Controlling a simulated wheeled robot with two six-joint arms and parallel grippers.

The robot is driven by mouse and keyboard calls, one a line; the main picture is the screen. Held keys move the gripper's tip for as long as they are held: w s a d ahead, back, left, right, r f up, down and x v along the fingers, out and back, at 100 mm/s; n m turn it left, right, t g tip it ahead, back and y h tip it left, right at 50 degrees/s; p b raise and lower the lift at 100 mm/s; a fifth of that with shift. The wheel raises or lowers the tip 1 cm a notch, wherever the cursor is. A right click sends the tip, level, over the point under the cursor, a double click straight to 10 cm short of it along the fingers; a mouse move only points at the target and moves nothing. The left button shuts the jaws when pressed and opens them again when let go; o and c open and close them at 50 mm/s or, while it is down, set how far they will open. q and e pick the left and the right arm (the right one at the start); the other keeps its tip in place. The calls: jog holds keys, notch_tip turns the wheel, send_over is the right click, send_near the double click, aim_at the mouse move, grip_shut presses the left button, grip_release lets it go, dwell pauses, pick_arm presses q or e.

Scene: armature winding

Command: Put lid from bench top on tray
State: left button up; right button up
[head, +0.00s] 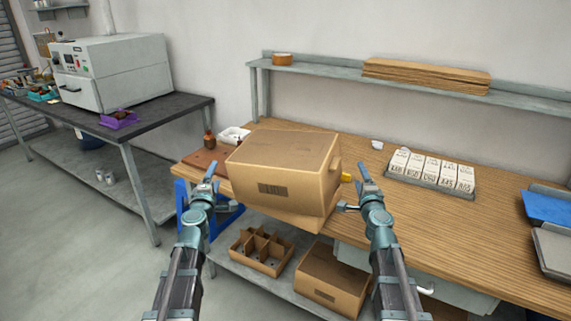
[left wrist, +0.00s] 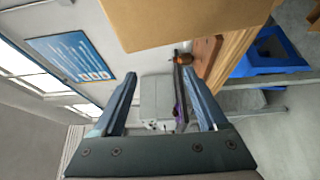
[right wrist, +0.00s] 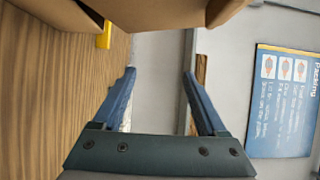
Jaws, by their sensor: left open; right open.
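I cannot make out a clear lid. A small white item (head: 377,144) lies at the back of the bench top (head: 480,210), too small to identify. A grey tray (head: 428,184) holding several white labelled boxes stands right of it. A white tray-like container (head: 233,135) sits at the bench's left end, partly hidden by a large cardboard box (head: 285,165). My left gripper (head: 220,187) is open and empty, left of the cardboard box. My right gripper (head: 351,187) is open and empty, just right of it. Both wrist views show the box close by, outside the fingers.
The large box overhangs the bench's front edge. A yellow item (head: 346,177) is beside it. A divided carton (head: 262,250) and a closed carton (head: 330,280) sit on the lower shelf. Blue (head: 548,204) and grey trays are at far right. The bench's right middle is clear.

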pick_arm(q)
jog(key=w+d, duration=0.1)
jog(key=w, duration=0.6)
jog(key=shift+w+d, duration=0.15)
jog(key=shift+d, duration=0.1)
pick_arm(e)
jog(key=w+a, duration=0.1)
jog(key=w, duration=0.6)
jog(key=shift+w+a, duration=0.15)
jog(key=shift+a, duration=0.1)
pick_arm(q)
jog(key=shift+d, duration=0.55)
pick_arm(e)
jog(key=shift+a, duration=0.5)
